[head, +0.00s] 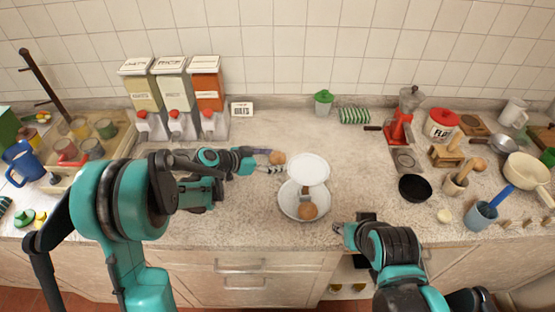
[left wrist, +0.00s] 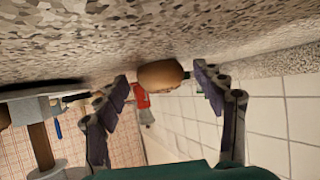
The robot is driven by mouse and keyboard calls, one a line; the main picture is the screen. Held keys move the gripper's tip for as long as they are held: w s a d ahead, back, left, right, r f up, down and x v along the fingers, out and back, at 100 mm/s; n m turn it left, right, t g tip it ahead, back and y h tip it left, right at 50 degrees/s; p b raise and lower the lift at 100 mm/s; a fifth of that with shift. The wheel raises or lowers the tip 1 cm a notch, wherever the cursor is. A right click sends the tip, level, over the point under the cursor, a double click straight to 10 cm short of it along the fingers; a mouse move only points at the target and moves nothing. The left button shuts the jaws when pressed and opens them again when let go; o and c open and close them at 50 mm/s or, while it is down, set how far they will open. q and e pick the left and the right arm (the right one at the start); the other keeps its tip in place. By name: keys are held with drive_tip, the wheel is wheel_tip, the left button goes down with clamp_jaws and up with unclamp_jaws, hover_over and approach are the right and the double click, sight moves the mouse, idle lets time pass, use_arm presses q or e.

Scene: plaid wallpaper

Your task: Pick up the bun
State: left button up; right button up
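A brown bun (head: 278,157) lies on the counter just past the fingertips of my left gripper (head: 267,160). In the left wrist view the bun (left wrist: 160,74) sits between the two spread fingers, near their tips, with a gap on each side. The left gripper is open.
Three dispensers (head: 172,97) stand at the back left. A black pan (head: 414,188) and a red grinder (head: 399,127) are to the right. The counter behind the bun is clear.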

use_arm(q)
drive_tip(key=c, duration=0.9)
